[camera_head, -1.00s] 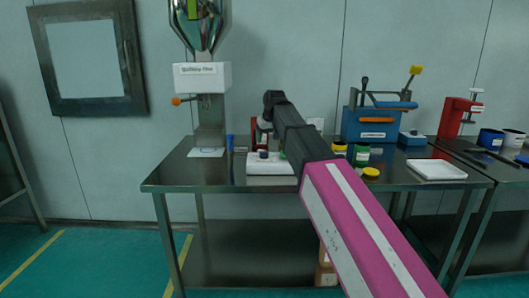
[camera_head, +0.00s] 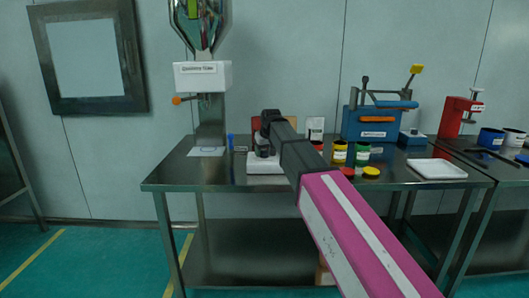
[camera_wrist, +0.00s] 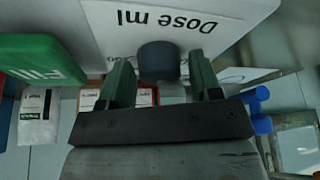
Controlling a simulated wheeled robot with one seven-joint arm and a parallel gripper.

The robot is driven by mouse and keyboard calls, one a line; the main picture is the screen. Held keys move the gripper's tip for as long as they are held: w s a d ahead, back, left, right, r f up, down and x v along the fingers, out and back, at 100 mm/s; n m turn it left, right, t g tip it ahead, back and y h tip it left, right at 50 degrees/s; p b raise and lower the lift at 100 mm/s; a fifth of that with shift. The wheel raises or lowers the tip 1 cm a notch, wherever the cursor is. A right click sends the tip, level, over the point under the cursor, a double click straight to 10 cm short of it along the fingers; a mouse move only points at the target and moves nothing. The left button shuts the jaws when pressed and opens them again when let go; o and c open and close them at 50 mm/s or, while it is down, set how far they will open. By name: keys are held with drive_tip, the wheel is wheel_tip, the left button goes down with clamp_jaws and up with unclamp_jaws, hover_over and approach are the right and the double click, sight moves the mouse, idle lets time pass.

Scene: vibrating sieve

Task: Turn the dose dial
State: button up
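The dose dial (camera_wrist: 158,62) is a dark round knob on a white box (camera_wrist: 95,25) marked "Dose ml" in the wrist view, which shows the lettering upside down. My gripper (camera_wrist: 160,80) is open, with one dark green finger on each side of the dial in that view. A gap shows on the right side of the dial; the left finger is very close to it. I cannot tell whether the fingers reach down around it. In the head view my gripper (camera_head: 263,148) is above the white box (camera_head: 266,168) and hides the dial.
A green "Fill" button (camera_wrist: 40,60) is beside the dial in the wrist view. A hopper machine (camera_head: 202,76) stands left on the steel table (camera_head: 215,175). Several jars (camera_head: 340,153), a blue press (camera_head: 372,122) and a white tray (camera_head: 436,169) are to the right.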

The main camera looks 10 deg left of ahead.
drive_tip(key=c, duration=0.6)
drive_tip(key=shift+m, duration=0.3)
drive_tip(key=m+h, duration=0.1)
drive_tip(key=m, duration=0.2)
drive_tip(key=shift+a+t, duration=0.1)
drive_tip(key=shift+t, duration=0.3)
drive_tip(key=m+h, duration=0.2)
drive_tip(key=m, duration=0.3)
drive_tip(key=o, duration=0.9)
